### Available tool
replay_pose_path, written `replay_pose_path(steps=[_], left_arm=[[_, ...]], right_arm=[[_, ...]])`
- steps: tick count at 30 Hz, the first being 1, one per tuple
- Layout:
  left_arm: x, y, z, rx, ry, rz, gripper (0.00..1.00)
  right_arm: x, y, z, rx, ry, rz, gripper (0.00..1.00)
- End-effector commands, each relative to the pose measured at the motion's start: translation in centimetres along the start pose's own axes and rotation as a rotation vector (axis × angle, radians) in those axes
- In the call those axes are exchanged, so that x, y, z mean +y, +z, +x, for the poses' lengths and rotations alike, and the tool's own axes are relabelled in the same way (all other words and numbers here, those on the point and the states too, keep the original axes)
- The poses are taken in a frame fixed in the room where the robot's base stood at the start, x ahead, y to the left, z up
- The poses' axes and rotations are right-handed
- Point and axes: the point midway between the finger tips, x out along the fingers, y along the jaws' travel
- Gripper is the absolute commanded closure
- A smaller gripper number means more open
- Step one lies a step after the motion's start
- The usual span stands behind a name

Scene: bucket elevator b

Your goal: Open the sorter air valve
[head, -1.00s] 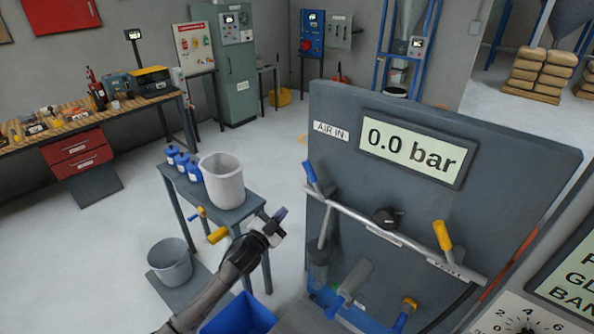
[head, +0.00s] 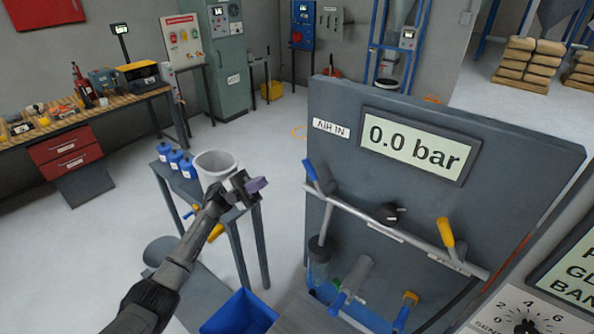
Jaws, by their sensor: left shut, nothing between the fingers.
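A grey panel (head: 480,215) stands at the right with an "AIR IN" label (head: 331,128) and a display (head: 417,145) reading 0.0 bar. A pipe (head: 352,209) runs across it. A blue lever (head: 311,170) stands tilted up at the pipe's left end, below the label. A black knob (head: 388,214) is mid-pipe, and a yellow lever (head: 445,233) is at the right. My left gripper (head: 256,186), with purplish fingertips, is shut and empty. It is left of the blue lever, apart from it, in front of the small table. My right gripper is not in view.
The small table (head: 236,211) holds a light bucket (head: 214,165) and blue bottles (head: 176,159). A blue bin (head: 240,314) is on the floor below. Blue-handled and yellow-handled fittings (head: 408,299) project low on the panel. A workbench (head: 95,120) is at the far left.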

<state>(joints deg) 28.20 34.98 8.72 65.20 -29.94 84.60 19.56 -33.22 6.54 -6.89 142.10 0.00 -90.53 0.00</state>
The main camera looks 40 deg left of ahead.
Motion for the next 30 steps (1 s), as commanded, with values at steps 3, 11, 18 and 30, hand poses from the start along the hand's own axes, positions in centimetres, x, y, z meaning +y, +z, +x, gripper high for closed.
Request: replay_pose_path(steps=[3,11,18,30], left_arm=[[-0.2,-0.5,-0.2,0.041,0.022,-0.002,1.00],[-0.3,-0.8,-0.4,0.064,0.035,-0.003,1.00],[-0.3,-0.8,-0.3,0.064,0.034,-0.003,1.00],[-0.4,-1.2,5.0,0.067,0.032,-0.003,1.00]], right_arm=[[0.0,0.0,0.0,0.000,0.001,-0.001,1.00],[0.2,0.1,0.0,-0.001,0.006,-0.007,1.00],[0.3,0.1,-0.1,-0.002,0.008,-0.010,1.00],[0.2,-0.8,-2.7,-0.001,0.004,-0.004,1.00]])
